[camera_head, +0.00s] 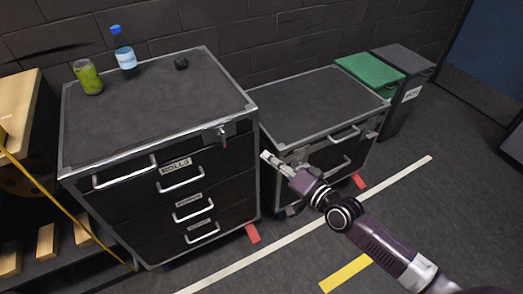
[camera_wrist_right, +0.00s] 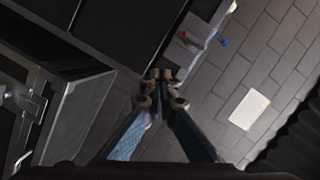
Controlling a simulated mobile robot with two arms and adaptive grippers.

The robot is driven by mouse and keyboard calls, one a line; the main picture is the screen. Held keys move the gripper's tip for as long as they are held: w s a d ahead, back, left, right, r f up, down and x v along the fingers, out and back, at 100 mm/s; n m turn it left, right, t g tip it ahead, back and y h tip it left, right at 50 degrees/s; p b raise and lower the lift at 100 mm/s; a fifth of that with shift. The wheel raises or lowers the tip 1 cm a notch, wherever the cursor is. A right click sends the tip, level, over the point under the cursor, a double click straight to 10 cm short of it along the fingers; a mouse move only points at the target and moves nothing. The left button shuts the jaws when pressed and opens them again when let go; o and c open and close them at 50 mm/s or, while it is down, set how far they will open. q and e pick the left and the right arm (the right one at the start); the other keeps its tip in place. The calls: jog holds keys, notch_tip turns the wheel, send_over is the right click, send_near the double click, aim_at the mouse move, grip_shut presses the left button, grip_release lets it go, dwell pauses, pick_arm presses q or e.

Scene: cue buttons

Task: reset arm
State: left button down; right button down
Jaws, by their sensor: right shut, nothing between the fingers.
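My right arm comes in from the lower right of the head view. Its gripper (camera_head: 266,158) is in the air in front of the gap between the two dark drawer cabinets. The fingers are together and hold nothing. In the right wrist view the fingertips (camera_wrist_right: 161,76) meet near the middle. A pale panel (camera_wrist_right: 200,30) with a small red part and a small blue part lies beyond them, apart from the fingertips. My left gripper is not in view.
A lower cabinet (camera_head: 315,104) and bins with a green lid (camera_head: 370,70) stand to the right. Floor at front right is open.

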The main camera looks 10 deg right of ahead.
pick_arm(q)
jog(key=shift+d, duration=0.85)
